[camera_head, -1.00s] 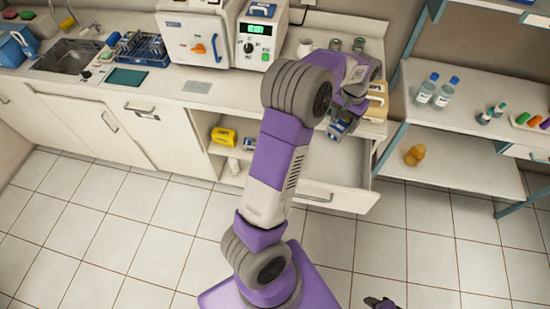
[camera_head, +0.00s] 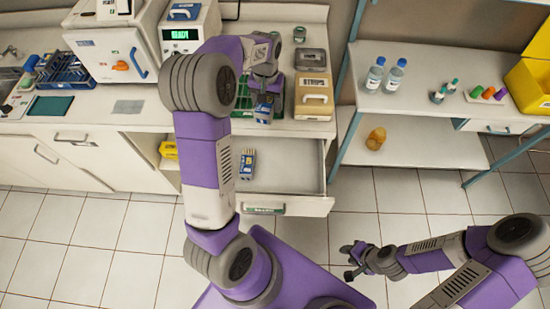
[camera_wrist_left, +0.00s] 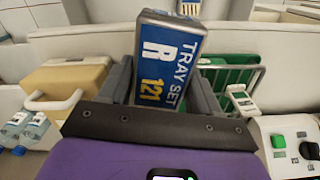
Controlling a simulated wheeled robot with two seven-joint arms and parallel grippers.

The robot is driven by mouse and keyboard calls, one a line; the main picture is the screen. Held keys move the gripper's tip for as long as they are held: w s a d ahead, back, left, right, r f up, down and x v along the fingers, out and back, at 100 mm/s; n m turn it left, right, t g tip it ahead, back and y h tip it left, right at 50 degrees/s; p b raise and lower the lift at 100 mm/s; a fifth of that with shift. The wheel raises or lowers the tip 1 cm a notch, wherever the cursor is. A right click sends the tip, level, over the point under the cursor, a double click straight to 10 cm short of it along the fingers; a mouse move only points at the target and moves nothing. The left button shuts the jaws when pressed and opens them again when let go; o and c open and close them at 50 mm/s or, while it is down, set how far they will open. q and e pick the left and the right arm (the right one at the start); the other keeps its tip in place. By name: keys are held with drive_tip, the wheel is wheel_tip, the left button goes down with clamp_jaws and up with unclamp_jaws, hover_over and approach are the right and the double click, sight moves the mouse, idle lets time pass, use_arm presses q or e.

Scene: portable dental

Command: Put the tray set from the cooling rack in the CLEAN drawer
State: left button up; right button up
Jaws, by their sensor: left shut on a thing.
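My left gripper (camera_head: 263,84) is shut on a blue tray set (camera_head: 264,111), held above the counter's front edge by the open drawer (camera_head: 294,173). In the left wrist view, this tray set (camera_wrist_left: 170,62) stands up between the fingers and reads "TRAY SET R 121". A green wire rack (camera_head: 243,98) is on the counter behind it, partly hidden by my arm. A second blue and white pack (camera_head: 247,163) lies inside the drawer at its left. The drawer's front has a green label (camera_head: 262,210), too small to read. My right gripper (camera_head: 352,262) is open and empty above the floor.
A beige box with a handle (camera_head: 313,97) and a grey case (camera_head: 311,60) stand on the counter right of the rack. A shelf unit (camera_head: 400,140) with bottles is right of the drawer. The drawer's middle and right are clear.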

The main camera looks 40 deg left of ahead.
use_arm(q)
drive_tip(key=s+d+f+b, duration=0.2)
drive_tip(key=d+f+b, duration=0.1)
drive_tip(key=d+f, duration=0.3)
drive_tip(key=n+b, duration=0.2)
drive_tip(key=b, duration=0.3)
hover_over(285, 170)
drive_tip(key=s+d, duration=0.2)
drive_tip(key=s, duration=0.1)
wheel_tip(285, 170, down, 6)
drive_tip(key=f+b, duration=0.1)
drive_tip(key=f, duration=0.3)
drive_tip(key=f+b, duration=0.2)
drive_tip(key=f, duration=0.3)
drive_tip(key=f+b, duration=0.2)
drive_tip(key=f, duration=0.2)
drive_tip(key=shift+s+d+f, duration=0.15)
drive_tip(key=shift+s+f, duration=0.05)
drive_tip(key=shift+s, duration=0.05)
drive_tip(key=shift+f, duration=0.2)
drive_tip(key=w+a, duration=0.1)
drive_tip(key=w, duration=0.1)
drive_tip(key=w+a+b, duration=0.1)
drive_tip(key=shift+w+a+f, duration=0.1)
drive_tip(key=shift+w+a, duration=0.05)
drive_tip(key=shift+w, duration=0.2)
drive_tip(key=shift+s+f+b, duration=0.1)
drive_tip(key=shift+f+b, duration=0.45)
drive_tip(key=shift+b, duration=0.05)
drive_tip(key=shift+r, duration=0.1)
